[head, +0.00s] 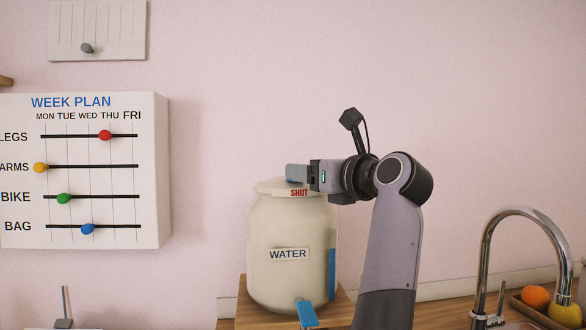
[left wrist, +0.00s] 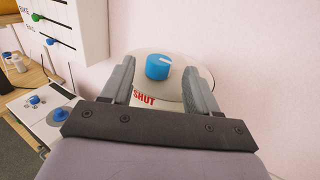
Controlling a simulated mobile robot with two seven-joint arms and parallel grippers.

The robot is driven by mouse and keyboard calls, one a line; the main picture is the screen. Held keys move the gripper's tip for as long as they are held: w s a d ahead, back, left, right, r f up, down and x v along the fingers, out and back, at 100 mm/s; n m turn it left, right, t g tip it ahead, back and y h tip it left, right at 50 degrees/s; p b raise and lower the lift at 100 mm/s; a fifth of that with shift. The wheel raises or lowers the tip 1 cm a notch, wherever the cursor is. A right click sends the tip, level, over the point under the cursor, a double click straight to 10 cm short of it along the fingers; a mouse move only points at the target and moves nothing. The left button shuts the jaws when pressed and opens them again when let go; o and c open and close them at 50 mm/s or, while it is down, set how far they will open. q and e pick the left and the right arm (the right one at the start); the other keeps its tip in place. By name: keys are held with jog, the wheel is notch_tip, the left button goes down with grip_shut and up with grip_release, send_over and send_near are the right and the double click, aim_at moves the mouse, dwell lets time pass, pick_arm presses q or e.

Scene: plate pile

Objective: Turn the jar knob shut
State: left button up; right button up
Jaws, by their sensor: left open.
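The jar (head: 270,226) is a large cream jar labelled WATER, upright on a wooden stand, with a red SHUT mark on its lid (head: 268,187). In the left wrist view, the blue knob (left wrist: 152,70) sits on the pale lid (left wrist: 174,96). The knob's white mark points right, away from the red SHUT lettering. My left gripper (head: 290,173) is at the jar's top, reaching in from the right. In the left wrist view, the open fingers of this gripper (left wrist: 158,63) lie either side of the knob, with visible gaps. In the head view the knob is hidden behind the fingers.
A week plan board (head: 90,182) with coloured sliders hangs at the left. A chrome tap (head: 484,262) and a fruit tray (head: 528,312) are at the right. A blue tap lever (head: 306,315) sticks out at the jar's foot. The wall above the jar is clear.

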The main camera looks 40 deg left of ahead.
pick_arm(q)
jog(key=p+x, duration=0.1)
jog(key=x, duration=0.4)
jog(key=shift+a, duration=0.15)
jog(key=c, duration=0.9)
jog(key=shift+c, duration=0.2)
